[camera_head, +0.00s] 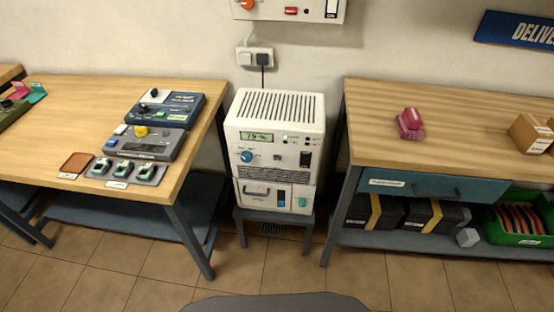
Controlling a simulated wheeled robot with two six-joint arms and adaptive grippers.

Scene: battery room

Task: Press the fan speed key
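A white vented unit (278,106) stands on a small grey stand (274,219) between two tables in the camera_head view. Its front has a lit display (257,136), a blue knob (246,157), small keys and indicators to the right of the display, and a black switch (305,158). The lower front has a handle (257,191), a blue switch (281,199) and a green button (302,202). The labels are too small to read, so I cannot tell which control is the fan speed key. Neither of my grippers is in view.
The left wooden table (60,135) holds control boxes (172,108) and small devices. The right bench (463,147) holds a pink object (409,124) and a cardboard box (531,133); a green crate (522,238) is below. Tiled floor before the unit is clear.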

